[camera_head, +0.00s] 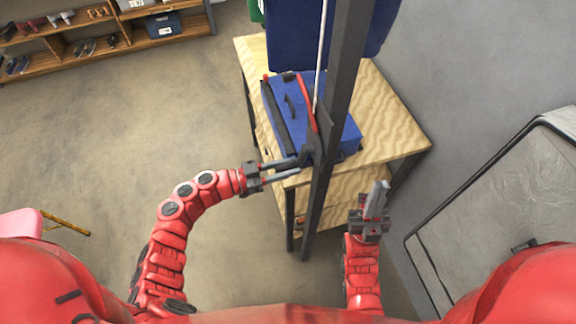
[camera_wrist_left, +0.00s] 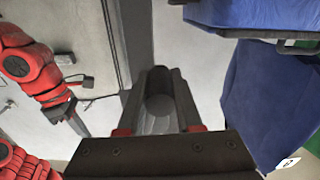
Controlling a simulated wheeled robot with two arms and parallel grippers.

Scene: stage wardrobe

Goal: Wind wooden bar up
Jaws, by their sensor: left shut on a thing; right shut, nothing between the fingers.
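No wooden bar is clearly visible in either view. A dark upright post (camera_head: 340,80) stands in the middle of the head view, with a pale cord (camera_head: 321,55) running along it. A small dark winch (camera_head: 318,143) with a red part sits on the post. My left gripper (camera_head: 297,167) is beside the post, shut on the crank handle. In the left wrist view a grey rounded handle (camera_wrist_left: 158,112) shows between its fingers; its far end is hidden. My right gripper (camera_head: 376,200) is shut and empty, right of the post. It also shows in the left wrist view (camera_wrist_left: 78,122).
A wooden table (camera_head: 395,130) stands behind the post, carrying a blue case (camera_head: 285,105) and a larger dark blue thing. A shoe shelf (camera_head: 135,35) is at the back left. A grey framed panel (camera_head: 500,210) leans at right. The left floor is mostly clear.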

